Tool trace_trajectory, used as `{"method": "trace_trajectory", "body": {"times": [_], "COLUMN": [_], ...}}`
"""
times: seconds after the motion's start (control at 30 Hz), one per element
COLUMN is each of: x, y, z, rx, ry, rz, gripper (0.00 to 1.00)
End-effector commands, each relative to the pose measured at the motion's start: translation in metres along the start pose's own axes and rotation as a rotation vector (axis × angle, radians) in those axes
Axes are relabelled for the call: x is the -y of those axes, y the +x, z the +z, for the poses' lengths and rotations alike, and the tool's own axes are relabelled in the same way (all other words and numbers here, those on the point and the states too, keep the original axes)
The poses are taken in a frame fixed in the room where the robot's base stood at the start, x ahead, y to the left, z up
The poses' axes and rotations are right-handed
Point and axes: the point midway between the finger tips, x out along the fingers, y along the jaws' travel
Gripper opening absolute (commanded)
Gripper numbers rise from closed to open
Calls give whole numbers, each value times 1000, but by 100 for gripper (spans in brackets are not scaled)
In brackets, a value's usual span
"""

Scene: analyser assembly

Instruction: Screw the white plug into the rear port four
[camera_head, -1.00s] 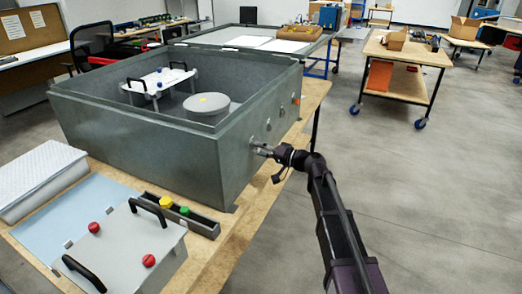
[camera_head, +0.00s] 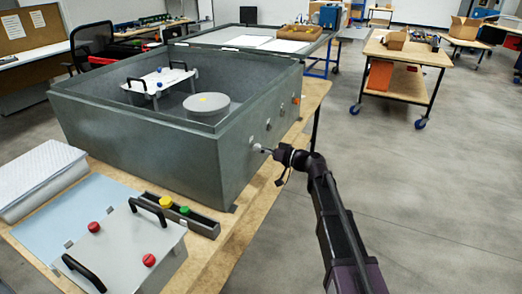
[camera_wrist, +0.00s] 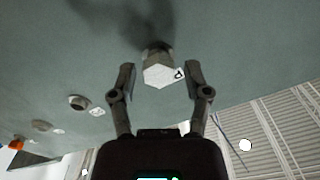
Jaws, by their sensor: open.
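The white plug (camera_wrist: 160,74) has a hexagonal head and sits in a port of the grey-green box wall. In the head view the plug (camera_head: 257,147) is a small pale spot on the box's right outer side, at the port nearest the front corner. My gripper (camera_wrist: 158,72) is open, with one finger on either side of the plug head and a visible gap to each. In the head view my gripper (camera_head: 268,150) is just off the wall, in line with the plug. How deep the plug sits in the port cannot be told.
More ports (camera_wrist: 79,102) line the same wall, with an orange plug (camera_head: 296,101) at the far end. The open box (camera_head: 140,150) stands on a wooden table (camera_head: 245,225). Yellow and green caps (camera_head: 166,201) sit in a rack by its front.

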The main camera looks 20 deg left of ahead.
Motion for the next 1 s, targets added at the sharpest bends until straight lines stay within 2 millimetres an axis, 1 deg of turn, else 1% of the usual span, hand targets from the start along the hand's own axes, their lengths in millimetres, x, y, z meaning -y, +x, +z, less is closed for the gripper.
{"method": "trace_trajectory", "body": {"times": [0.1, 0.13, 0.17, 0.2, 0.27, 0.3, 0.33, 1.0], "x": [0, 0, 0, 0, 0, 0, 0, 0], "y": [0, 0, 0, 0, 0, 0, 0, 0], "z": [0, 0, 0, 0, 0, 0, 0, 0], "rx": [0, 0, 0, 0, 0, 0, 0, 1], "ry": [2, 2, 2, 2, 3, 3, 3, 7], "rz": [0, 0, 0, 0, 0, 0, 0, -22], "gripper": [62, 59, 50, 38, 20, 9, 0, 0]}}
